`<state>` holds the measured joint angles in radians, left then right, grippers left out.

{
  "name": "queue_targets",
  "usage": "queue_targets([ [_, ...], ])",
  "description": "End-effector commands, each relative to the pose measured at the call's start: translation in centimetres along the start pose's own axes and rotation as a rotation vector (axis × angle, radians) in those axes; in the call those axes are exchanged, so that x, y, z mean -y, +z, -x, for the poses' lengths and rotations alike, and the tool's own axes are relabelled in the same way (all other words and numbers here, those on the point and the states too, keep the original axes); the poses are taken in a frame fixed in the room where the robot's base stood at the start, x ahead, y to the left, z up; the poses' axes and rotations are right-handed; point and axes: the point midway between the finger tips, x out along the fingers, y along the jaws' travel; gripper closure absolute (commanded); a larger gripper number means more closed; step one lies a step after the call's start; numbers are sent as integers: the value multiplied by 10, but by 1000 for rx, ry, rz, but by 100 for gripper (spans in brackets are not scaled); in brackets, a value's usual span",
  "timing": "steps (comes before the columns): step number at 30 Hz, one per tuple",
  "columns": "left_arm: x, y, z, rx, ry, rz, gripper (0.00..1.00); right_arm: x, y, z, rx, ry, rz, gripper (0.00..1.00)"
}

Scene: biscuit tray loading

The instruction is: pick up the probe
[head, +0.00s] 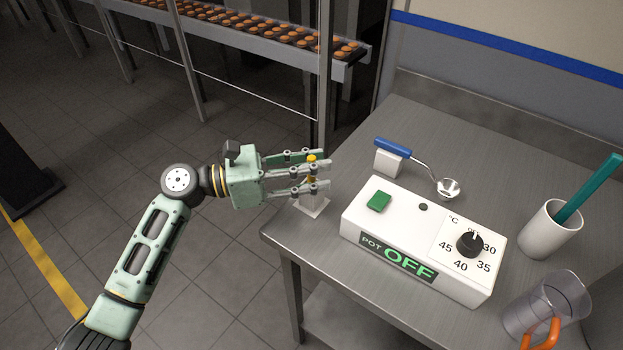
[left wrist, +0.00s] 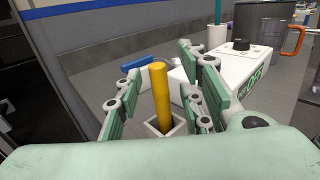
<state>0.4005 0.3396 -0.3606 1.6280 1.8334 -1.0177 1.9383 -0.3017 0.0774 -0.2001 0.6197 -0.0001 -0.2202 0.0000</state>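The probe is a yellow stick standing upright in a small white square holder. In the head view the probe's top (head: 311,158) shows among my left gripper's fingers, and the holder (head: 313,208) is at the table's left corner. In the left wrist view the probe (left wrist: 160,92) rises from the holder (left wrist: 176,128) between the green fingers. My left gripper (head: 318,171) is open around the probe, with a gap on each side in the left wrist view. The fingers partly hide the probe in the head view. My right gripper is in neither view.
A white control box (head: 410,225) reading POT OFF sits right of the holder. Behind it a blue-handled scoop (head: 393,147) lies on a rest. A white cup (head: 545,232) and a clear jug (head: 530,305) stand at right. The biscuit conveyor (head: 345,64) is at the back.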

Motion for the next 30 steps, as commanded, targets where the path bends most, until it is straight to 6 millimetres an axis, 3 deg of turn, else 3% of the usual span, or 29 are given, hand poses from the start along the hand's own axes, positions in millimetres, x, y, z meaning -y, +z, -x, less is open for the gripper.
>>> queue_targets([
  [2,0,0,0,0,0,0,66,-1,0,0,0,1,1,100],
  [14,0,0,1,0,1,0,100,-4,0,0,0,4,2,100],
  [30,0,9,1,0,1,0,100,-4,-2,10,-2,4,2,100],
])
